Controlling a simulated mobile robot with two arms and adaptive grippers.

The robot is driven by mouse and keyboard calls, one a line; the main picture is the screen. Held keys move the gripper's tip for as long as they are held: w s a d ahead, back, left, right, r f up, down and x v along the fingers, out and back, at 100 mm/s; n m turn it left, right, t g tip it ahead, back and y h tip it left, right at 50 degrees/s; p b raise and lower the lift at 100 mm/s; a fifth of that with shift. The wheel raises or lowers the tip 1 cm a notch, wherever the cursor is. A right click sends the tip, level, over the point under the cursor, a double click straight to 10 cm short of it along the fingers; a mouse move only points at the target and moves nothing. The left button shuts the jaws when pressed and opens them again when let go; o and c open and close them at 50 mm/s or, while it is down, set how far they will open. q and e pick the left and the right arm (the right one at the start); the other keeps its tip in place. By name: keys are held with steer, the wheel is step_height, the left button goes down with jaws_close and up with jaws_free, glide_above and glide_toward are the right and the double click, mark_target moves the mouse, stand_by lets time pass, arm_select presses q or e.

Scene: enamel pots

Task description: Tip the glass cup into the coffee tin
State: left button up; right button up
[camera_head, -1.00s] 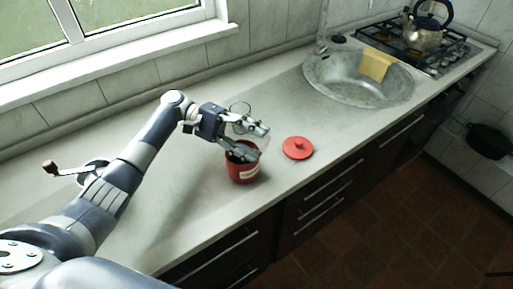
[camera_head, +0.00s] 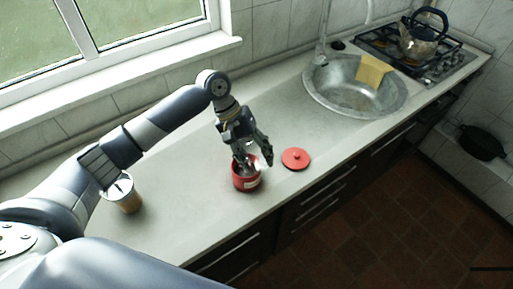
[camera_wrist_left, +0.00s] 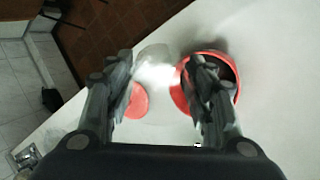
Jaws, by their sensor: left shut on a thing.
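The coffee tin (camera_head: 246,184) is a red open can with a pale label, upright near the counter's front edge; its red rim (camera_wrist_left: 176,93) also shows in the wrist view. My left gripper (camera_head: 254,160) points down right over the tin. It is shut on the clear glass cup (camera_wrist_left: 157,66), which shows faintly between the two fingers in the wrist view. The cup is at the tin's mouth in the head view, but its exact tilt and contents are unclear. One finger covers part of the tin's opening. My right gripper is not in view.
A red lid (camera_head: 296,158) lies right of the tin. A tan container with a metal top (camera_head: 122,190) stands beside my arm at left. A steel sink (camera_head: 340,92) with a yellow cloth (camera_head: 371,71) and a stove with a kettle (camera_head: 421,40) are farther right.

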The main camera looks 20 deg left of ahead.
arm_select(q)
steer(key=y+p, duration=0.2)
steer(key=p, duration=0.1)
steer(key=r+y+p, duration=0.1)
steer(key=p, duration=0.2)
steer(key=shift+a+r+t+y+p, duration=0.1)
steer(key=shift+r+t+y+p, duration=0.1)
steer(key=shift+t+y+p, duration=0.15)
steer(key=shift+a+y+p, duration=0.1)
steer(key=shift+y+p, duration=0.15)
steer(key=shift+p, duration=0.05)
steer(key=shift+f+y+b, duration=0.2)
steer(key=shift+y+b, duration=0.1)
steer(key=shift+w+a+y, duration=0.1)
steer(key=shift+y, duration=0.3)
